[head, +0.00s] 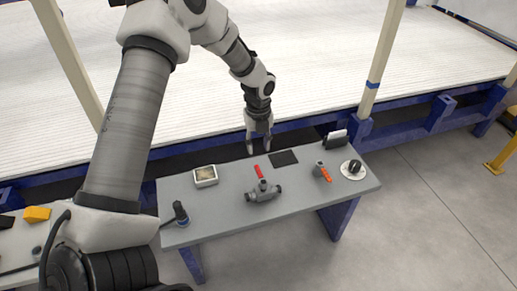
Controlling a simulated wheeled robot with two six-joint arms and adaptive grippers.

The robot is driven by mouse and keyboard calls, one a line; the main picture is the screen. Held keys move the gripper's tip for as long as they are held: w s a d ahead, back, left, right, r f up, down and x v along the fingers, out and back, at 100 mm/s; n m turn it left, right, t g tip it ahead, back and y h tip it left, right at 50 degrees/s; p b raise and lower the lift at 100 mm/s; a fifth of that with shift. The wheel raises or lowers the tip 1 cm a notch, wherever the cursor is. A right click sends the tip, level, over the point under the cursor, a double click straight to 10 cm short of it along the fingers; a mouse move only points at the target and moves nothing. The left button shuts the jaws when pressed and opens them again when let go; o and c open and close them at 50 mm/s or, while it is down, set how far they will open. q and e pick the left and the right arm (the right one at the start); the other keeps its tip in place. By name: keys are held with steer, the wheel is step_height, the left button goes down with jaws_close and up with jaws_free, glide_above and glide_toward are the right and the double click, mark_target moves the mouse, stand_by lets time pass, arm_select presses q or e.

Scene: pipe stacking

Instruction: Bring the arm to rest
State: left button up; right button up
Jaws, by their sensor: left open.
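My left arm comes in from the left and reaches over the grey table (225,219). Its gripper (259,150) points down above the table's back edge, with its two fingers apart and nothing seen between them. A grey pipe fitting (263,193) with a red handle (258,171) lies on the table in front of the gripper, apart from it. A second, smaller fitting with an orange-red handle (323,173) stands to the right. My right gripper is not in view.
A small white box (205,176) is on the table's left side, with a dark upright tool (181,213) near the front. A black pad (284,158), a dark holder (335,139) and a white disc with a black knob (354,168) are on the right. A white ribbed conveyor lies behind.

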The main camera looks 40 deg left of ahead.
arm_select(q)
steer(key=shift+r, duration=0.95)
